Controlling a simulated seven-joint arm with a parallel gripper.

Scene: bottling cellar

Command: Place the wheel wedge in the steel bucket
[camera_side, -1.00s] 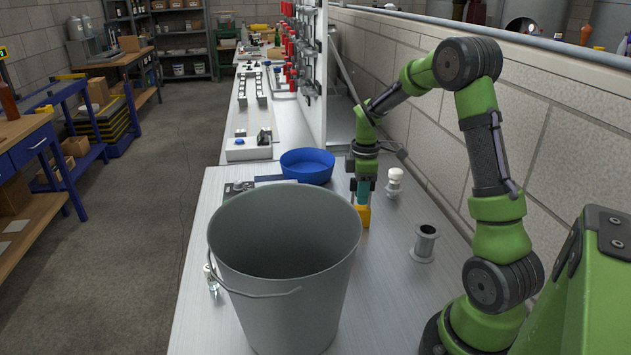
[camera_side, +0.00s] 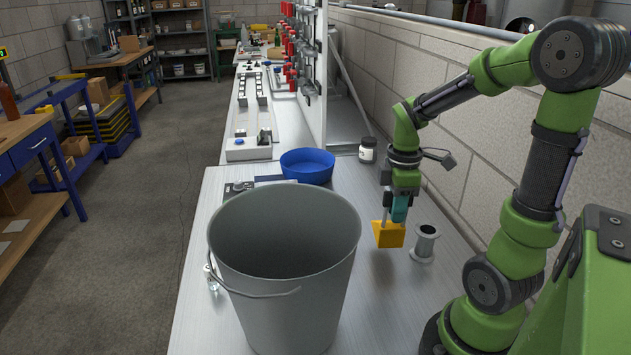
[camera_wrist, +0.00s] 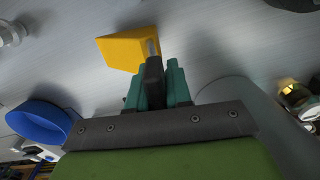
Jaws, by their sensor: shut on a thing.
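The wheel wedge, a yellow block (camera_side: 389,235), hangs from my gripper (camera_side: 395,217) above the table to the right of the bucket. The wrist view shows the wedge (camera_wrist: 124,50) at the fingertips (camera_wrist: 152,62), which are shut on it. The steel bucket (camera_side: 285,290) is large, grey and open at the top, standing upright at the front of the table. Its inner floor is hidden in the side view. The wedge is apart from the bucket, with the gripper beyond its right rim. A grey curved surface, apparently the bucket, shows in the wrist view (camera_wrist: 245,100).
A blue bowl (camera_side: 307,167) stands behind the bucket. A metal spool (camera_side: 425,243) stands just right of the wedge. A white-lidded jar (camera_side: 367,150) stands farther back by the block wall (camera_side: 455,130). Bare table (camera_side: 385,310) lies right of the bucket.

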